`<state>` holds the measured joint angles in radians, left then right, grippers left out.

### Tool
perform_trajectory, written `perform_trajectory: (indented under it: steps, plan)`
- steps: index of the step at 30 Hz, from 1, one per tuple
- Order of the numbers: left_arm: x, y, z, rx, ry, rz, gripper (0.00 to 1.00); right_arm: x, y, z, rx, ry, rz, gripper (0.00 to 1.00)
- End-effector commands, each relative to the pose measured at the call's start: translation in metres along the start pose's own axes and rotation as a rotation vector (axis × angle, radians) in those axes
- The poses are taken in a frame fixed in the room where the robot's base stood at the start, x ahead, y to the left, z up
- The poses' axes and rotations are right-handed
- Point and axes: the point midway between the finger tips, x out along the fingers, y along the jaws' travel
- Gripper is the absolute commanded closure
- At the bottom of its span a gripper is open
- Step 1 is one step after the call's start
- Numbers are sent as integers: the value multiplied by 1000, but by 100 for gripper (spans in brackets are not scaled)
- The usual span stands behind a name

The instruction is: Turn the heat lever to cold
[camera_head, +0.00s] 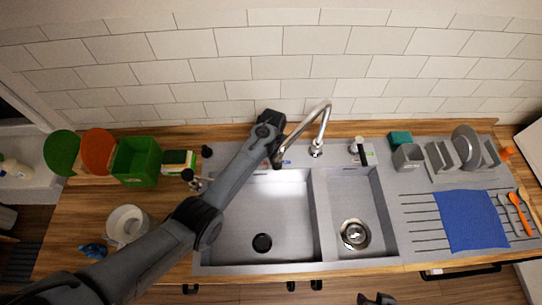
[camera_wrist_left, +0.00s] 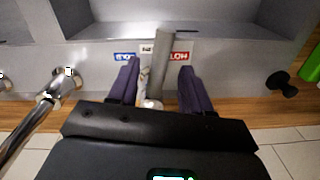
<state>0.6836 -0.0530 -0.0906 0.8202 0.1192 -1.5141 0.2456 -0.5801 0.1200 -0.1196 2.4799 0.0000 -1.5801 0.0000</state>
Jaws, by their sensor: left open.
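The heat lever (camera_wrist_left: 161,62), a grey bar, stands between the spread fingers of my left gripper (camera_wrist_left: 160,85) in the left wrist view. The gripper is open, and I see gaps between the fingers and the bar. A blue label (camera_wrist_left: 125,57) lies on the other side. In the head view my left gripper (camera_head: 275,158) is at the sink's back edge, left of the faucet, and hides most of the lever. A small dark shape at the bottom edge (camera_head: 375,299) may be my right gripper; its jaws are unclear.
The chrome faucet (camera_head: 317,128) rises close to the right of my left gripper. The double sink (camera_head: 265,215) lies below it. A green bin (camera_head: 135,162), a white pot (camera_head: 127,225) and a sponge stack (camera_head: 179,160) stand at left. A dish rack (camera_head: 445,158) and blue cloth (camera_head: 470,222) are at right.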

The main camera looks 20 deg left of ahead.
Motion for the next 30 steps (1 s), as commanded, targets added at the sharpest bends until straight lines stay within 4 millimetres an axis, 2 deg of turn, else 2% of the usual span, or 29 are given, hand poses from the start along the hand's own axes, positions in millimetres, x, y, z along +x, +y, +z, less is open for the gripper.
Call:
perform_trajectory:
  steps: [6, 13, 18, 27, 30]
  plan:
    - [-40, 0, -1, 1, 5, 1, 51, -1, -1, 0, 4, 1, -4, 57]
    - [-70, 0, -1, -1, 3, 0, 51, 1, -1, 0, 4, 0, -4, 57]
    - [-79, 0, 0, -1, 2, -1, 51, 1, -1, 0, 3, 0, -3, 57]
    - [-81, 0, 0, -1, 1, -1, 51, 1, 1, 1, -4, -1, 3, 57]
    - [-80, -3, -1, -2, 7, -3, 67, 1, 1, 1, -6, -1, 4, 57]
